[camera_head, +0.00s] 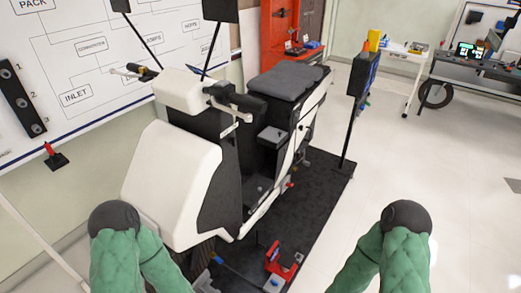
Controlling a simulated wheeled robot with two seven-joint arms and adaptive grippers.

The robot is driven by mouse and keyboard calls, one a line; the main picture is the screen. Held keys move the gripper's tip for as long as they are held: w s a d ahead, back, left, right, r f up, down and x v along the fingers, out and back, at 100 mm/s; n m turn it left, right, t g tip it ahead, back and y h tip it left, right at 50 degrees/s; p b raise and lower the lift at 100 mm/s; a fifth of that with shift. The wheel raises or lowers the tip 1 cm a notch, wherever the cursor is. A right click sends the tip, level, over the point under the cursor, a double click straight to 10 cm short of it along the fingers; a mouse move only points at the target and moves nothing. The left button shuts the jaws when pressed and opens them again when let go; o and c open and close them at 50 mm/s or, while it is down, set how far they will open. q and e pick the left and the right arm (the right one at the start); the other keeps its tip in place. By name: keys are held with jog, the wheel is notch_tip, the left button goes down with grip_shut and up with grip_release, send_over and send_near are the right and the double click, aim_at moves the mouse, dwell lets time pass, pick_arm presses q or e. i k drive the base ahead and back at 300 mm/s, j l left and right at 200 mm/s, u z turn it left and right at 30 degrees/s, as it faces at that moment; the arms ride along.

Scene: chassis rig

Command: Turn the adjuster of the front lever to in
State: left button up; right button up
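A white and black scooter (172,170) stands with its front shield toward me. Its handlebar has a black grip with a thin pale lever-like part (127,72) at the far left end. A second black grip and lever cluster (238,98) is at the right end. I cannot tell which lever is the front one, and the adjuster is too small to make out. My two green-sleeved arms show at the bottom left and bottom right, ending in dark round caps. Neither gripper is in view, and neither arm visibly touches the scooter.
The scooter stands on a dark mat (318,190). A red stand piece (281,262) lies near its front. A post with a dark panel (363,75) rises at the right. A whiteboard (90,60) is behind left. The pale floor (440,170) at right is clear.

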aim_at(142, 69)
jog(key=z, duration=0.4)
jog(key=j+z, duration=0.35)
jog(key=j, duration=0.2)
jog(key=k+j+z, duration=0.1)
jog(key=j+z, duration=0.25)
jog(key=j, duration=0.15)
jog(key=k+j+z, duration=0.15)
jog(key=j+z, duration=0.2)
jog(key=j, duration=0.15)
